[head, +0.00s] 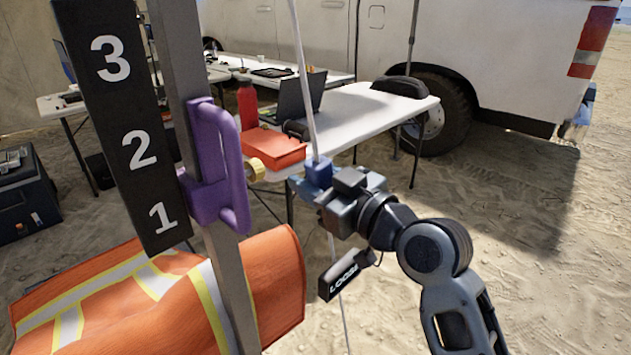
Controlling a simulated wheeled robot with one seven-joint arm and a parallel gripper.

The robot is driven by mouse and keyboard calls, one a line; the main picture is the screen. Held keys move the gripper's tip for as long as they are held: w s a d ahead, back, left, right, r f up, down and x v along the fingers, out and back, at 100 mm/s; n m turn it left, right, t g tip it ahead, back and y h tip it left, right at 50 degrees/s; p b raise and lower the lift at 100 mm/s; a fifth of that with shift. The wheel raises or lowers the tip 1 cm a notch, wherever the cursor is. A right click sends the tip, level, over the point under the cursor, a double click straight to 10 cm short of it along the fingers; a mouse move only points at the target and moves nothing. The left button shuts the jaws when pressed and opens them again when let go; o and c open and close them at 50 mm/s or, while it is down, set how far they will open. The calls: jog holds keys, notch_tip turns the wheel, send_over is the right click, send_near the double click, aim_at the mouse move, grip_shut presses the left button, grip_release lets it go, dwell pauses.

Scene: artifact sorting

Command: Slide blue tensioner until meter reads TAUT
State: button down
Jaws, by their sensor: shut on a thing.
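The blue tensioner (318,168) sits on a thin pale guy rope (303,75) that runs from the top of the head view down toward the sand. My gripper (312,188) comes from the right and is shut on the tensioner; its fingertips are partly hidden by the gripper body. A small dark meter tag (346,273) hangs below my gripper and reads LOOSE.
A grey pole with a purple handle (222,165) and a black board numbered 3, 2, 1 (125,120) stand close on the left. An orange vest (270,280) lies below. White tables (375,112) and a white truck (480,50) stand behind. Open sand lies right.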

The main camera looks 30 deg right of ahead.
aim_at(328, 185)
jog(key=shift+a+r, duration=0.1)
jog(key=shift+r, duration=0.45)
jog(key=shift+f, duration=0.1)
jog(key=c, duration=0.7)
grip_release()
jog(key=b+v, duration=0.1)
jog(key=v, duration=0.5)
jog(key=shift+s+f, duration=0.15)
jog(key=shift+s, duration=0.05)
jog(key=shift+s+d+b, duration=0.25)
jog(key=shift+s+b, duration=0.1)
jog(key=shift+s, duration=0.35)
